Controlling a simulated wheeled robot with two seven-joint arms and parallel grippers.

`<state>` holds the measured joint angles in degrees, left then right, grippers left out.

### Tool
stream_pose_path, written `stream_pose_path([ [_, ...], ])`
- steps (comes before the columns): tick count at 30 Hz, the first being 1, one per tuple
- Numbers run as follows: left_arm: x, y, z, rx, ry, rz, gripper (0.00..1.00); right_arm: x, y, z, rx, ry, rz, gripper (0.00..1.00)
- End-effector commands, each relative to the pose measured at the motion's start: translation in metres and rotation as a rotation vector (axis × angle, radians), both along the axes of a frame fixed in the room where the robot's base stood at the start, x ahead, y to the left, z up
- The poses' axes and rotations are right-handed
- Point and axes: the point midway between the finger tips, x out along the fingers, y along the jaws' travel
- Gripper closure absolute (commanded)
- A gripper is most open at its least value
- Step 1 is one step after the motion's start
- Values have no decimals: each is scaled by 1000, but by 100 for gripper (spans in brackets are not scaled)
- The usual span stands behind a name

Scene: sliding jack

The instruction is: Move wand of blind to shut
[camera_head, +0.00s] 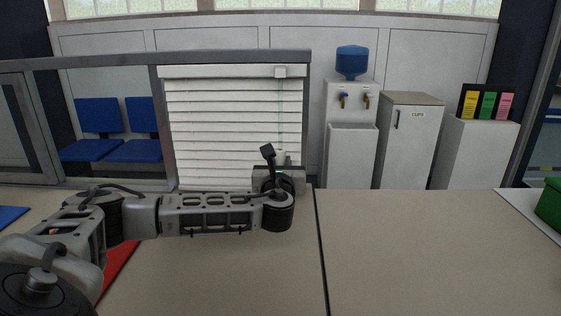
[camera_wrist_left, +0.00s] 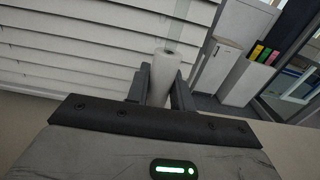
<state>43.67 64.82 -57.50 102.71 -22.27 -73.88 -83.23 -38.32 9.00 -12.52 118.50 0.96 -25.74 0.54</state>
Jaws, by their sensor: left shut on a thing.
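The white blind (camera_head: 230,120) hangs in a grey frame behind the table. Its slats (camera_wrist_left: 80,50) show as flat, overlapping strips. The wand's thin cord (camera_head: 280,115) hangs down from a small white block (camera_head: 285,72) at the blind's top right. My left gripper (camera_head: 281,160) is in front of the blind's lower right part. In the left wrist view my left gripper (camera_wrist_left: 160,88) has its two dark fingers on either side of the white wand handle (camera_wrist_left: 163,75), shut on it. In the head view, my wrist hides part of the handle. My right gripper is not in view.
The beige table (camera_head: 420,240) fills the front, mostly clear on the right. Behind it stand a water dispenser (camera_head: 350,115), a cups cabinet (camera_head: 408,140) and a white stand with coloured folders (camera_head: 488,103). A green box (camera_head: 550,205) is at the right edge.

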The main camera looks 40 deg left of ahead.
Motion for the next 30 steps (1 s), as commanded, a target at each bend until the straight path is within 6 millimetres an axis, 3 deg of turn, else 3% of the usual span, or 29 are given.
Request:
stream_pose_path([
  [2, -1, -1, -8, -6, 15, -2, 100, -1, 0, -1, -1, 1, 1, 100],
  [3, -1, -1, -8, -6, 15, -2, 66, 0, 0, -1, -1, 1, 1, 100],
  [4, -1, -1, -8, -6, 15, -2, 58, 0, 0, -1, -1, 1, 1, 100],
  [17, -8, -8, -5, -3, 10, -4, 57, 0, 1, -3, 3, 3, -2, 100],
  [30, -84, -72, -7, -7, 11, -6, 57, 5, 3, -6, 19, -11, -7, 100],
])
